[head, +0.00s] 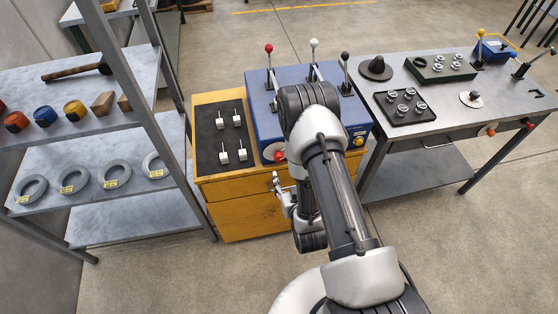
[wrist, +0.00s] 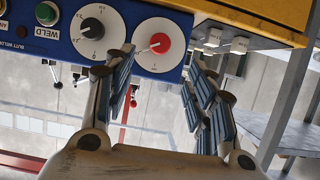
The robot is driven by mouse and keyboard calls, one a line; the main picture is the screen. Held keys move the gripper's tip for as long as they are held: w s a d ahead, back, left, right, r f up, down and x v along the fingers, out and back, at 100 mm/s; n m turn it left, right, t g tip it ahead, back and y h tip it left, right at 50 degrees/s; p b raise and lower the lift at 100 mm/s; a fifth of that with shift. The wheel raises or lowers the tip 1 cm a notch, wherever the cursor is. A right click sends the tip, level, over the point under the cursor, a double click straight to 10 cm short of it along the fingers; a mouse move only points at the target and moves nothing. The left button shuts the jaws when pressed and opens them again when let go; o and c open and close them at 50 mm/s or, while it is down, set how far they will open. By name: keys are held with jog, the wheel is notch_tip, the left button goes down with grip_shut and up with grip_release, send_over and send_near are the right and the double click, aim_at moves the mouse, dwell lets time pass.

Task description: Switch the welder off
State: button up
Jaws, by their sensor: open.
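The welder (head: 259,88) is a blue box on a yellow cabinet, with levers with red, white and black knobs on top. Its front panel (wrist: 112,12) shows upside down in the wrist view. A red rotary knob (wrist: 160,43) on a white round plate sits beside a black dial (wrist: 92,27) and a green WELD button (wrist: 46,12). The red knob also shows at the front in the head view (head: 280,155). My gripper (wrist: 160,60) is open and empty, its fingertips to either side of the red knob in the picture; contact cannot be told. My gripper (head: 284,191) is in front of the cabinet.
The yellow cabinet (head: 240,213) carries a black mat (head: 208,143) with several small white pieces left of the welder. A grey shelf rack (head: 90,125) stands at left. A metal workbench (head: 455,105) with trays stands at right.

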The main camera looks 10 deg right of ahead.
aim_at(279, 159)
jog(key=b+x, duration=0.1)
jog(key=x, duration=1.1)
jog(key=shift+w+f, duration=0.15)
jog(key=shift+w, duration=0.15)
jog(key=shift+c, duration=0.5)
jog(key=c, duration=1)
